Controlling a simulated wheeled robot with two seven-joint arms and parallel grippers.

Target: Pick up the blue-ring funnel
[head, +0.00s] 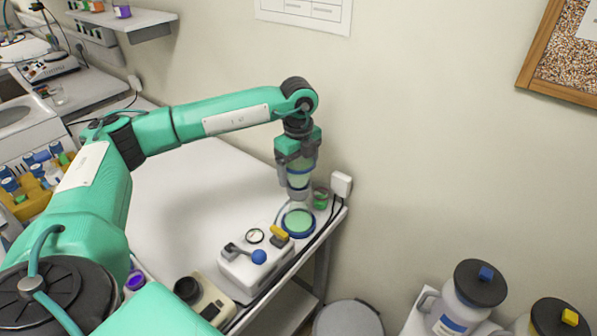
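A pale green, clear-walled piece with a blue ring (300,183), which looks like the blue-ring funnel, stands upright near the far right corner of the white bench. My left gripper (298,158) points down right over it, with its fingers at the two sides of its upper part. The gripper hides the top of the piece, and I cannot tell whether the fingers press on it. Below it is a round green disc with a blue rim (298,223); whether the two are joined is unclear. My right gripper is out of view.
A white device with a blue knob (258,257) and a beige device (202,300) stand along the bench's near edge. A small green-banded jar (321,198) and a wall socket box (341,184) are close to the gripper's right. The bench middle (210,190) is clear.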

